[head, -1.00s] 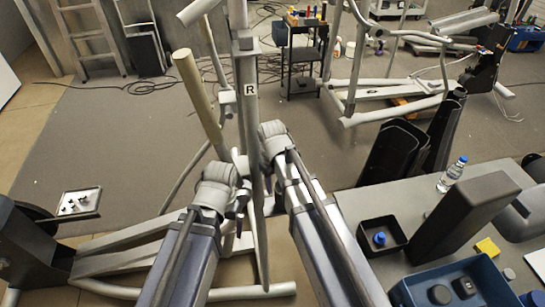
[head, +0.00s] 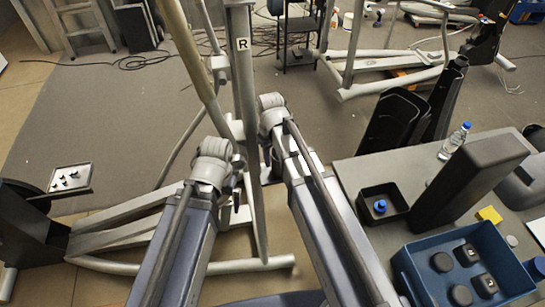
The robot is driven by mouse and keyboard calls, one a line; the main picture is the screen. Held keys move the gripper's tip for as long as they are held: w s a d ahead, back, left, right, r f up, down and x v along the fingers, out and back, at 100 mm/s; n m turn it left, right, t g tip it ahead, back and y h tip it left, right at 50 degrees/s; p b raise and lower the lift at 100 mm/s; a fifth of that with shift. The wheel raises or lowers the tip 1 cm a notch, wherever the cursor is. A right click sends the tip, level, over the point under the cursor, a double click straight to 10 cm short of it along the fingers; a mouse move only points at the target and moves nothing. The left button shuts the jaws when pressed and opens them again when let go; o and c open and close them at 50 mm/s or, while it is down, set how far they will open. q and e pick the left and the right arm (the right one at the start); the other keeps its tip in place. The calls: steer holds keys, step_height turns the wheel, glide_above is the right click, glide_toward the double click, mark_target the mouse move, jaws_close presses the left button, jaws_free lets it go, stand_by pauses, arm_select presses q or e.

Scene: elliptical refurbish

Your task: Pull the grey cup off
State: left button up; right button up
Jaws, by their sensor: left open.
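I cannot pick out a grey cup for certain; the joint where the elliptical's bars meet is partly hidden by my arms. The elliptical's upright bar (head: 246,85), marked R, and a beige-grip handle bar (head: 185,50) come down to that joint. My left gripper (head: 237,193) shows only as small dark parts beside the wrist, close to the bars and left of the lower bar. It is open. My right gripper (head: 266,163) is mostly hidden behind its own wrist, right of the lower bar. I cannot tell whether either touches anything.
A grey table (head: 352,177) at right carries a black bin (head: 366,209), a blue tray (head: 404,274) with dark parts, a bottle (head: 454,141) and a yellow block (head: 489,214). Black covers (head: 392,128) stand behind it. A small tray of screws (head: 55,187) is at left.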

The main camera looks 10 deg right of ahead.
steer(key=shift+f+b, duration=0.4)
steer(key=shift+f, duration=0.4)
jaws_close()
stand_by(2.5)
